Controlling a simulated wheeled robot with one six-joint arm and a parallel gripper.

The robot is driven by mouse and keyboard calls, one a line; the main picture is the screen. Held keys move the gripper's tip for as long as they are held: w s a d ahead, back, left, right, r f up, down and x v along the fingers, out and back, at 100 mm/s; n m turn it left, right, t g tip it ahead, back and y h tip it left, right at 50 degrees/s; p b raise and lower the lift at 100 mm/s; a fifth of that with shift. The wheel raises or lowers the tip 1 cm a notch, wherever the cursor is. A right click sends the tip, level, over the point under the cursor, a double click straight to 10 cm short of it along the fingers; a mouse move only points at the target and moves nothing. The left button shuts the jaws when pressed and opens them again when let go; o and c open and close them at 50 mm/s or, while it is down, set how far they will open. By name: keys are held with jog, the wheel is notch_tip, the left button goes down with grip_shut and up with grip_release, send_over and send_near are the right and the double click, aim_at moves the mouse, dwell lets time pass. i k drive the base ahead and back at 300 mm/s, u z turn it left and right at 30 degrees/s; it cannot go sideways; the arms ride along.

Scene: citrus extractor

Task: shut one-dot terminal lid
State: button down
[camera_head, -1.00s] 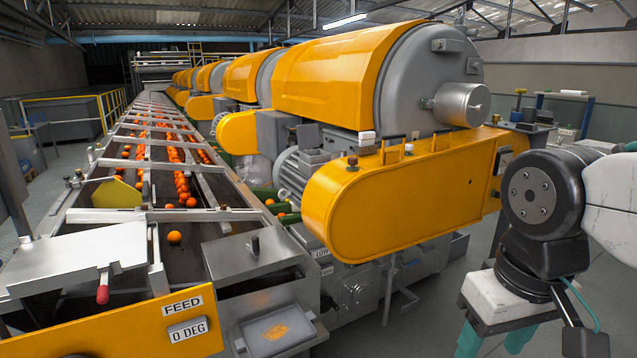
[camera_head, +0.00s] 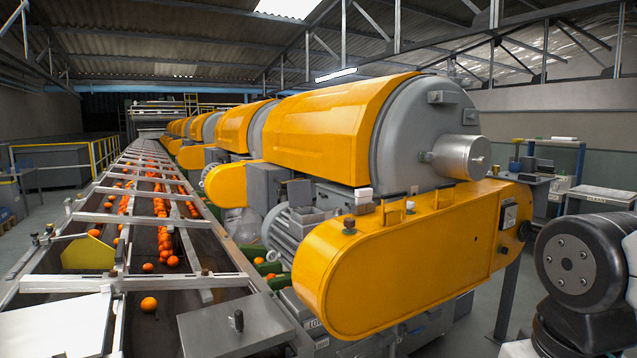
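I cannot make out a terminal lid marked with one dot in this view. A grey box (camera_head: 267,187) stands beside the motor, behind the yellow belt guard (camera_head: 400,262); no dot shows on it. A flat grey metal plate with a dark knob (camera_head: 236,328) lies over the front of the conveyor; no dot shows there either. My arm's dark joint is at the right edge. My gripper is out of the picture.
The large yellow and grey extractor drum (camera_head: 330,130) stands mid-view. The conveyor (camera_head: 140,275) with oranges runs back on the left. A blue-framed table (camera_head: 570,160) and a pale labelled panel (camera_head: 600,195) stand at the right back.

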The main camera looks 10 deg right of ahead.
aim_at(300, 192)
jog(key=z, duration=0.15)
jog(key=i, duration=1.15)
jog(key=u, duration=0.15)
